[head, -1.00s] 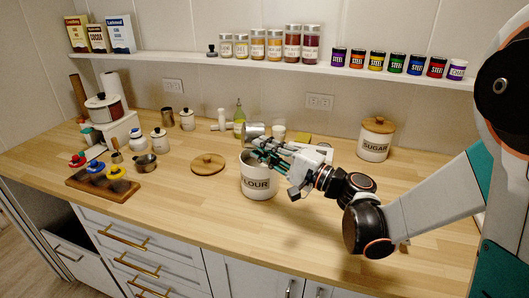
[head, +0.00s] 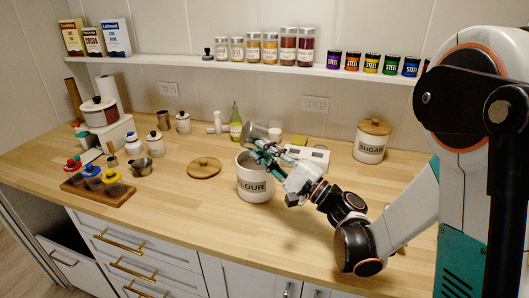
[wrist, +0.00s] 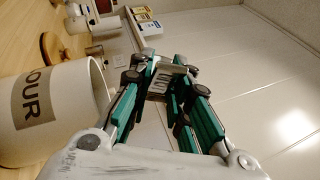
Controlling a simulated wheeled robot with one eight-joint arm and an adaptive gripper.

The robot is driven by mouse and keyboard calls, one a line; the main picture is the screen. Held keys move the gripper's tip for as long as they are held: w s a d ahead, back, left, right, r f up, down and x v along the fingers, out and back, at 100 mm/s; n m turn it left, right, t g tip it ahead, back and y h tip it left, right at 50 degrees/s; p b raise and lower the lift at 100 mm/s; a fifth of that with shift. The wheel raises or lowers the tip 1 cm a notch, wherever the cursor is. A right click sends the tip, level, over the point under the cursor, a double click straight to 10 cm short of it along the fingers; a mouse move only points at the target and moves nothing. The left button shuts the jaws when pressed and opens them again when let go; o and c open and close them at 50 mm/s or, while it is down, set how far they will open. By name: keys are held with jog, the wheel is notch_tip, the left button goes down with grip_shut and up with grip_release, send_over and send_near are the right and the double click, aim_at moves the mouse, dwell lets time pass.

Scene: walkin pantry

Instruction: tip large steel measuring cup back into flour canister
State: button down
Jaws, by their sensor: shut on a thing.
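The flour canister (head: 254,187) is white, lidless and upright near the middle of the counter. It also shows at the left of the wrist view (wrist: 62,112). The steel measuring cup (head: 257,131) is above the back right of the canister's opening and looks tilted. My gripper (head: 262,152) is shut on it, coming from the right. In the wrist view a grey metal part of the cup (wrist: 168,80) sits between the green fingers. The cup's inside and the flour are hidden, so I cannot tell what either holds.
A wooden lid (head: 204,167) lies left of the canister. A white scale (head: 306,154) is behind my gripper. The sugar canister (head: 371,145) stands at the back right, below a jar shelf (head: 230,64). The front of the counter is clear.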

jog(key=shift+d+m+t, duration=0.1)
jog(key=shift+m+t, duration=0.2)
jog(key=n+g+p, duration=0.2)
jog(key=shift+a+r+h+p, duration=0.3)
jog(key=shift+a+r+p, duration=0.05)
jog(key=shift+a+p, duration=0.05)
jog(key=n+p, duration=0.1)
jog(key=a+n+g+h+p, duration=0.1)
jog(key=shift+s+n, duration=0.15)
jog(key=shift+n, duration=0.15)
jog(key=shift+f+g+h, duration=0.25)
jog(key=shift+g+h, duration=0.05)
jog(key=shift+p, duration=0.4)
